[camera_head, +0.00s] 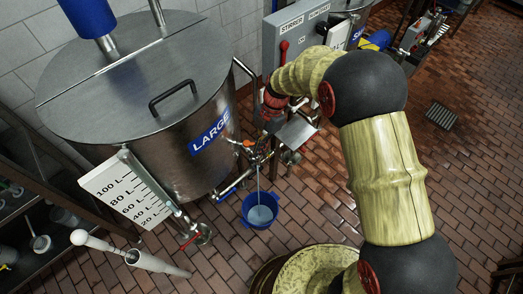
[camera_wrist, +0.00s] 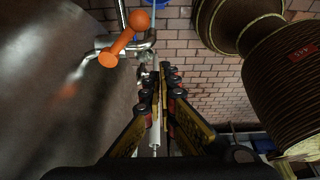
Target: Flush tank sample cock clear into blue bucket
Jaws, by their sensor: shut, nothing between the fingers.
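The steel tank (camera_head: 180,150) with the blue LARGE label stands at the left in the head view. Its sample cock has an orange handle (camera_head: 247,143), large at upper left in the wrist view (camera_wrist: 125,38). A thin pale stream (camera_head: 258,180) falls from the cock area into the blue bucket (camera_head: 247,222) on the floor, which holds pale liquid. A sliver of the bucket shows at the wrist view's top edge (camera_wrist: 132,3). My gripper (camera_wrist: 159,78) is shut and empty, right of the orange handle and apart from it in the picture.
A level scale board (camera_head: 125,192) is on the tank's front. A red-handled valve (camera_head: 195,237) sits low below it. A grey control box (camera_head: 300,40) stands behind my arm. The brick floor (camera_head: 320,200) right of the bucket is clear.

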